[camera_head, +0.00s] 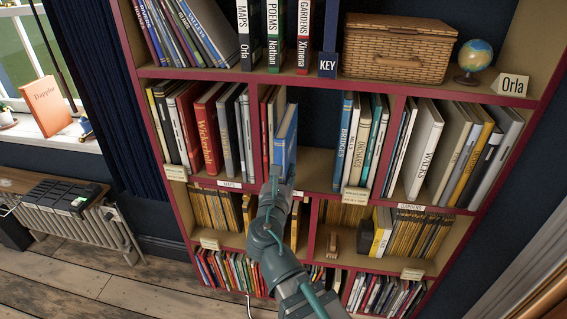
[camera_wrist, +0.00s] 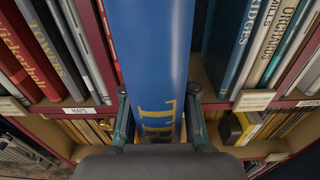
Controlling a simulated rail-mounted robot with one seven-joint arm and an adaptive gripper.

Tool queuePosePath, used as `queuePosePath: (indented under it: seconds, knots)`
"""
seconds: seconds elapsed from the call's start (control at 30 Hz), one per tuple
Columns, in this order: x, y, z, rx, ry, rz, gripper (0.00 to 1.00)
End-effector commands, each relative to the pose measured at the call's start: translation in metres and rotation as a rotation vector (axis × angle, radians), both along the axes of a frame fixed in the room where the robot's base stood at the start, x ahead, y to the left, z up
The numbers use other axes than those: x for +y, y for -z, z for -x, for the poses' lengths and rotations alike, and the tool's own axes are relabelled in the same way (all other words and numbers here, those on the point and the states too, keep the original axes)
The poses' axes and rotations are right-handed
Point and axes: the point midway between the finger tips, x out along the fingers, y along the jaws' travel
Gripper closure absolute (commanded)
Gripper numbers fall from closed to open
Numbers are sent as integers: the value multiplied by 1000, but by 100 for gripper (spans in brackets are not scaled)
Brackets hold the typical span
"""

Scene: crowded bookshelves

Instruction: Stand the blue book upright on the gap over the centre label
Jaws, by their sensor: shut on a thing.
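The blue book (camera_head: 286,142) is upright, slightly tilted, in front of the middle shelf's centre bay. My gripper (camera_head: 279,182) is shut on its lower part. In the wrist view the blue spine (camera_wrist: 155,50) fills the middle between my two fingers (camera_wrist: 158,95), with large yellow letters near the bottom. The gap (camera_head: 318,165) shows as bare shelf and dark back panel right of the book, between red books (camera_head: 268,125) and the blue BRIDGES book (camera_head: 343,140). I cannot make out a centre label below the gap; my arm covers part of the shelf edge.
Books crowd both sides of the gap. A cream card (camera_head: 355,195) stands at the shelf edge on the right, and a MAPS label (camera_head: 229,184) is on the left edge. Above are a wicker basket (camera_head: 398,50), a KEY block (camera_head: 327,65) and a globe (camera_head: 475,58).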

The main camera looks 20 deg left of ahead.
Motion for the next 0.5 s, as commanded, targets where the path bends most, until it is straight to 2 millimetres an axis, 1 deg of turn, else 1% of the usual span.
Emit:
queuePosePath:
  seconds: [0.03, 0.13, 0.2, 0.5]
  knots:
    - [0, -6, -1, -1, -1, 3, 100]
    - [0, -4, -4, 1, -3, 2, 100]
    - [4, 0, -14, -1, -3, 1, 100]
    - [10, 0, -47, 0, -2, 2, 100]
